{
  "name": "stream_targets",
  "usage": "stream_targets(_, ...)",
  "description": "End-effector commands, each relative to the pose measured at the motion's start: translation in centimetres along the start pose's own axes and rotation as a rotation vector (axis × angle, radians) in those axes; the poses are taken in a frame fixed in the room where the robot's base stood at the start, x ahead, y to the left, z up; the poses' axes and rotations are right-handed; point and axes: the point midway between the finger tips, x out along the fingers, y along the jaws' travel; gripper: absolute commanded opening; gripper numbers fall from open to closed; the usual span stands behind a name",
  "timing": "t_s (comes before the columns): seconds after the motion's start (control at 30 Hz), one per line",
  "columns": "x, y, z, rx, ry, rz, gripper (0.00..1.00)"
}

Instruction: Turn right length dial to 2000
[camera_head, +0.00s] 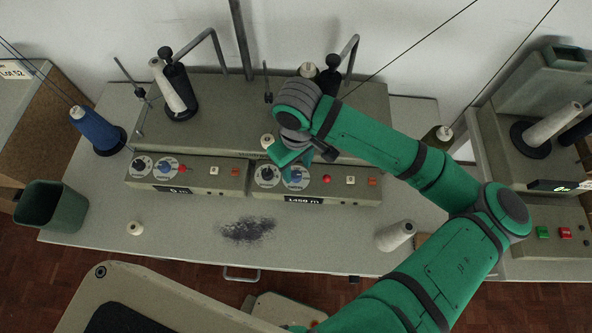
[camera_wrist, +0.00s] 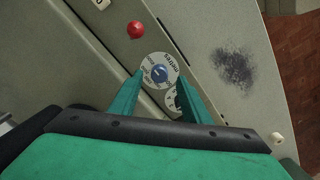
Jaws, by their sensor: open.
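The right panel has two round dials. The length dial, a pale disc with a blue knob (camera_wrist: 158,72), shows in the wrist view; its disc also shows in the head view (camera_head: 296,184), partly covered by my gripper. My gripper (camera_wrist: 160,80) is open, with its green fingertips on either side of this dial and the knob between them. Whether they touch the knob I cannot tell. In the head view my gripper (camera_head: 292,166) is over the right panel. The display (camera_head: 304,200) below seems to read about 1480 m, blurred.
The neighbouring dial (camera_head: 267,174) is close to the left. A red button (camera_wrist: 136,29) and a white one (camera_head: 350,180) are to the right of the length dial. The left panel (camera_head: 214,177) has its own dials. A white cone (camera_head: 395,236) stands on the table at front right.

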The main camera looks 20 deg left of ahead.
Motion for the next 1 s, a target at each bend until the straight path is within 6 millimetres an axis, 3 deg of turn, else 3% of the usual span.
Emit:
stream_targets(0.1, 1.8, -0.2, -0.1, -0.004, -0.001, -0.001, 0.43)
stream_targets(0.3, 3.5, -0.3, -0.3, -0.008, 0.0, 0.0, 0.43)
stream_targets(0.63, 3.9, -0.3, -0.3, -0.008, 0.001, 0.0, 0.43)
stream_targets(0.67, 3.9, -0.3, -0.3, -0.008, 0.001, 0.0, 0.41)
stream_targets(0.83, 3.9, -0.3, -0.3, -0.008, 0.001, 0.0, 0.02)
stream_targets(1.0, 3.8, -0.2, -0.3, -0.011, 0.001, 0.0, 0.02)
